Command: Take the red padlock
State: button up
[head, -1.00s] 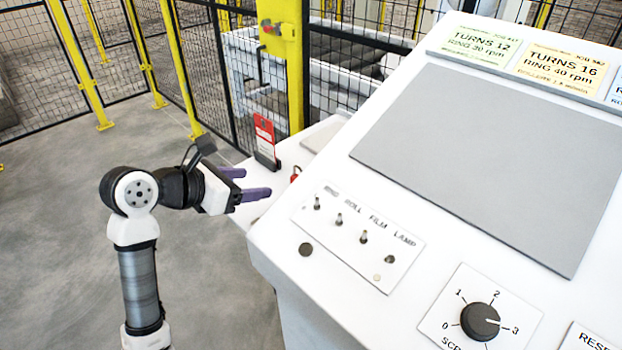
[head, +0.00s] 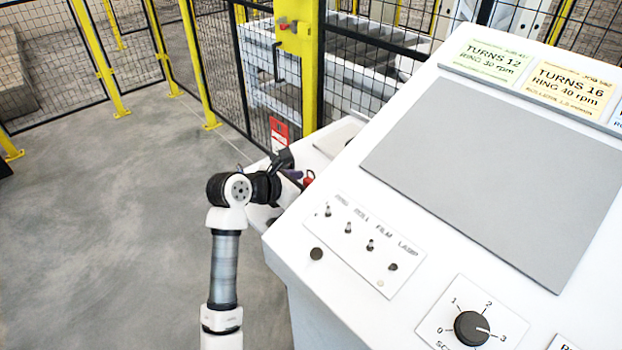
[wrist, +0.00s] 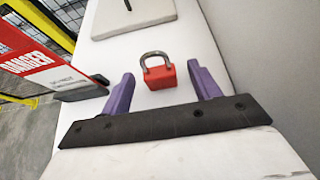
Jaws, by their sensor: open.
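The red padlock (wrist: 160,76) with a grey shackle lies on a white shelf (wrist: 135,55) in the wrist view. The shackle points away from my gripper. My gripper (wrist: 164,82) is open, with one purple finger on each side of the padlock and gaps between them and it. It holds nothing. In the head view a small red part of the padlock (head: 309,178) shows beside the console, just right of my gripper (head: 296,176). My wrist and the console hide most of the padlock and fingers there.
A red danger tag (wrist: 42,60) stands at the shelf's left in the wrist view, near the left finger. A grey plate (wrist: 132,14) lies beyond the padlock. The white console (head: 400,220) rises close on the right. Yellow-post fencing (head: 298,80) stands behind.

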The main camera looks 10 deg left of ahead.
jog(key=shift+w+d+f, duration=0.1)
jog(key=shift+w+f, duration=0.1)
jog(key=c, duration=1.1)
jog(key=shift+r, duration=0.15)
jog(key=shift+c, duration=0.2)
